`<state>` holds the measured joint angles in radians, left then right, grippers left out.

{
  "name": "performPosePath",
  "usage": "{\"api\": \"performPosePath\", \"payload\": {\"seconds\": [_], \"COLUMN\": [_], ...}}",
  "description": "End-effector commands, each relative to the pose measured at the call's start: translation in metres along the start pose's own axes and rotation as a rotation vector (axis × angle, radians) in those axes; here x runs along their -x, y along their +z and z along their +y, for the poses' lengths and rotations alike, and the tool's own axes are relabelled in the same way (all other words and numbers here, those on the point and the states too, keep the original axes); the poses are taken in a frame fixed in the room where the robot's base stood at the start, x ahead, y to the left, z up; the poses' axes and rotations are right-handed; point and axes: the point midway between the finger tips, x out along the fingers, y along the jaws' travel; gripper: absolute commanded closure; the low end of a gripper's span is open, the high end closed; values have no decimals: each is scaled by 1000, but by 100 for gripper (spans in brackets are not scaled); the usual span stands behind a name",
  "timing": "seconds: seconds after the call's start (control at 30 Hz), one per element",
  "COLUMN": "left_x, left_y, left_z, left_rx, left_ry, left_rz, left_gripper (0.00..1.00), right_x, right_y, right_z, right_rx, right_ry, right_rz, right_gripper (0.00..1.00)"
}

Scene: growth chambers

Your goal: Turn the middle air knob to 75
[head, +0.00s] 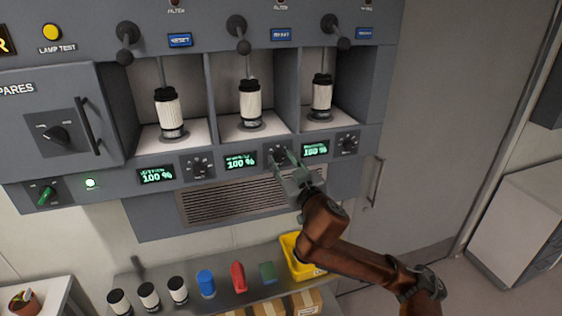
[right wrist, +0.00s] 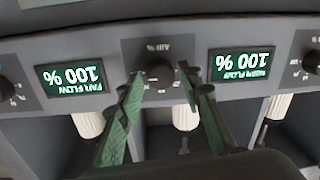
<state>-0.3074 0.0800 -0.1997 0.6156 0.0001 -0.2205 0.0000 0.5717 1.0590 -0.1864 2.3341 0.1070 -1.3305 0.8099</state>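The middle air knob (head: 277,154) is a dark knob on the grey panel, just right of the middle display (head: 241,161), which reads 100 %. My right gripper (head: 284,162) is at this knob and partly covers it in the head view. In the right wrist view, which is upside down, the knob (right wrist: 158,74) lies between the two green-grey fingertips of my right gripper (right wrist: 161,75). The fingers are spread, with a small gap seen at the knob's sides. How deep the tips reach around it is hard to tell. My left gripper is not in view.
Left display (head: 156,175) and right display (head: 315,150) also read 100 %. The left knob (head: 197,167) and right knob (head: 347,144) flank the middle one. White filter cylinders stand in bays above. Below are a vent grille (head: 235,198) and a shelf with a yellow bin (head: 292,262).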

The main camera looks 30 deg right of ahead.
Motion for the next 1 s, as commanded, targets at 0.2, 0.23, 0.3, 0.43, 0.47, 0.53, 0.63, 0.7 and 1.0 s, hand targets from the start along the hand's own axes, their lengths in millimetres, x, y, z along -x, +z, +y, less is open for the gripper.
{"api": "performPosePath", "payload": {"seconds": [0.2, 0.23, 0.3, 0.43, 0.47, 0.53, 0.63, 0.7, 1.0], "left_x": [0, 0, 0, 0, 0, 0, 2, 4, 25], "left_y": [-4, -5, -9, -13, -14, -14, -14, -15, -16], "left_z": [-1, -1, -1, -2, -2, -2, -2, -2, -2], "left_rx": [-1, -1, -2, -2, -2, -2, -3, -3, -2], "left_ry": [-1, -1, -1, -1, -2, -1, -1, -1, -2], "left_rz": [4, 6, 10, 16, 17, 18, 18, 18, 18], "left_gripper": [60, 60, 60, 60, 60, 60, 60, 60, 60], "right_x": [0, 0, 0, -1, -1, -1, -1, -1, -1], "right_y": [0, 0, 0, 0, -1, -1, -1, -2, -5], "right_z": [-1, -1, -1, -2, -2, -2, -2, -2, -2], "right_rx": [0, 0, 0, 0, 0, 2, 12, 28, 200], "right_ry": [-1, -1, -1, -2, -2, -2, -3, -3, -6], "right_rz": [0, 0, 1, 1, 1, 1, 1, 0, -9], "right_gripper": [83, 85, 90, 99, 100, 100, 100, 100, 100]}}
